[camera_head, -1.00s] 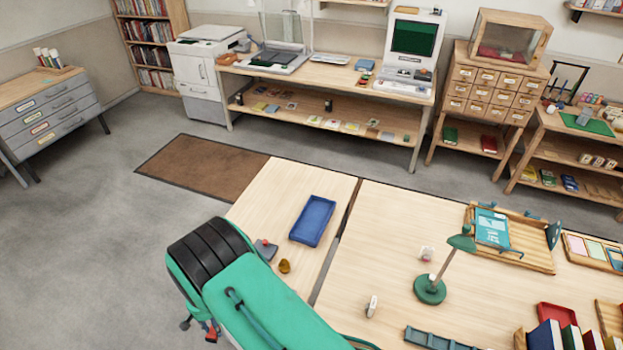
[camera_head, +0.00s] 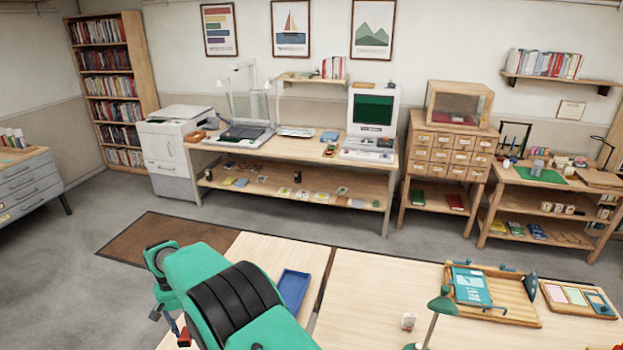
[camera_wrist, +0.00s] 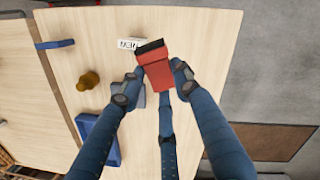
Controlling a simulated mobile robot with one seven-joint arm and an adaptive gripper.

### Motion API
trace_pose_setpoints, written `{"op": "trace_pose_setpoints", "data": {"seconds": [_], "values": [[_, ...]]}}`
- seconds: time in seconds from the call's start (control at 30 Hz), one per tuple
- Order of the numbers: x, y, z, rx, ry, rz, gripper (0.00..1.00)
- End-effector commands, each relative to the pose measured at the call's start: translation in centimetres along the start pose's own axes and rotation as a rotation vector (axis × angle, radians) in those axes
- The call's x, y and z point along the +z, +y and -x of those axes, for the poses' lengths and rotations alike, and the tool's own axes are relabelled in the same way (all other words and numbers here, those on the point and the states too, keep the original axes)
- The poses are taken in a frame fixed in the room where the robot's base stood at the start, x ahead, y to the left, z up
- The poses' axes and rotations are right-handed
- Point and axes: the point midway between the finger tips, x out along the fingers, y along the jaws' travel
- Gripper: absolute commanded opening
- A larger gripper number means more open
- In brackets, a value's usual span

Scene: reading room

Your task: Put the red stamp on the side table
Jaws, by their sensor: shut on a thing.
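The red stamp (camera_wrist: 158,73), with a black end, is held between the fingers of my gripper (camera_wrist: 157,79) in the wrist view. The blue fingers are shut on it. A light wooden table top (camera_wrist: 190,30) lies below it; whether the stamp touches it I cannot tell. This table, probably the side table, also shows at the bottom of the head view (camera_head: 255,252), where my arm covers much of it. A bit of red (camera_head: 184,337) beside a blue finger shows left of my arm there, probably the stamp.
On that table are a blue tray (camera_wrist: 98,140), a brass-coloured knob-like object (camera_wrist: 87,81), a white lettered block (camera_wrist: 128,44) close to the stamp and a grey-blue piece partly hidden by the fingers. A larger table (camera_head: 380,285) stands beside it across a narrow gap.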

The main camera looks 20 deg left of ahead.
Motion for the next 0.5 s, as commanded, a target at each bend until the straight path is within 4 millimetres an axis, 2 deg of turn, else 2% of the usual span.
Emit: {"op": "trace_pose_setpoints", "data": {"seconds": [0.03,0.27,0.5], "values": [[-0.2,2.1,-0.3,-0.002,-0.001,-0.018,0.01],[-0.7,11.4,-1.2,-0.011,0.0,-0.092,0.01],[0.1,21.9,-2.1,-0.022,0.001,-0.177,0.01]]}}
